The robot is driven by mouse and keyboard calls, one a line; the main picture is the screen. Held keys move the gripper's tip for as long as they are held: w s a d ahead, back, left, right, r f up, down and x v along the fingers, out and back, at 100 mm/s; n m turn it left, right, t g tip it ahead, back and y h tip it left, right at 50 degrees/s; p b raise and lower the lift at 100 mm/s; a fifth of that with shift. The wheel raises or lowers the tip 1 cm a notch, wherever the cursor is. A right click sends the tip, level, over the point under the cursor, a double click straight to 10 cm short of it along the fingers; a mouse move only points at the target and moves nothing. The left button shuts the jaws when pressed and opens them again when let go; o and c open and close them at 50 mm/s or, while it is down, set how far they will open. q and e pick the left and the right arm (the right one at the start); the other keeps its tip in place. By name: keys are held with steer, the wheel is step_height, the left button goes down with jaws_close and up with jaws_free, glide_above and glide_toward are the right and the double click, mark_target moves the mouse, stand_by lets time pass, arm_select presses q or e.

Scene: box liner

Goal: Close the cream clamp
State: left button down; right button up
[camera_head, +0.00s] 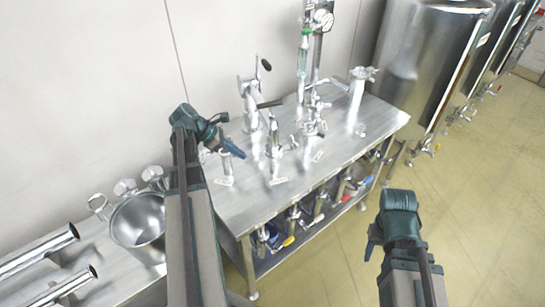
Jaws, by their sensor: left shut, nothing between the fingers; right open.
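I cannot pick out a cream-coloured clamp; the metal fittings on the steel table (245,205) are small and mostly silver. Several stand around its middle, including a short upright fitting (273,140) to the right of my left gripper. My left gripper (232,147) is shut and empty, over the left part of the table, apart from that fitting as far as I can see. My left arm hides part of the table's left edge. My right gripper (370,246) is open and empty, off the table's front right, over the floor.
A steel pot (139,222) and pipes (42,250) lie on a lower bench at left. A tall fitting with a gauge (323,20) stands at the table's back. Valves with coloured handles (289,240) line the lower shelf. A large tank (425,60) is at right. Floor (480,200) is clear.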

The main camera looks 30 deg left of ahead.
mark_target(277, 160)
arm_select(q)
steer(key=w+d+f+b, duration=0.6)
steer(key=w+d+b, duration=0.1)
steer(key=shift+d+t, duration=0.3)
steer(key=shift+t, duration=0.1)
stand_by(0.4)
steer(key=shift+w+d, duration=0.5)
steer(key=shift+w, duration=0.15)
